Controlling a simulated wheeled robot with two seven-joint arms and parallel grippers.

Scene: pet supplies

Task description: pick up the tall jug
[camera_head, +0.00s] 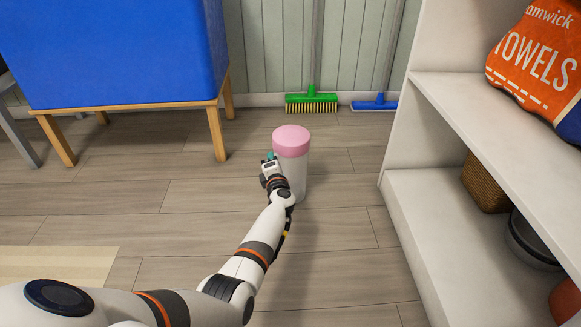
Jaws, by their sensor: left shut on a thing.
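The tall jug (292,160) is a whitish cylinder with a pink lid, upright in the middle of the head view. I cannot tell for sure whether its base touches the floor. My left gripper (270,163) is at the jug's left side, just below the lid, and is shut on it. The fingertips are partly hidden by the gripper's body and the jug. My right gripper is not in view.
A blue box on wooden legs (110,50) stands at the left. White shelves (440,215) with an orange towels bag (540,60) stand at the right. A green broom (311,103) and a blue squeegee (374,105) lean at the back wall. The floor between is clear.

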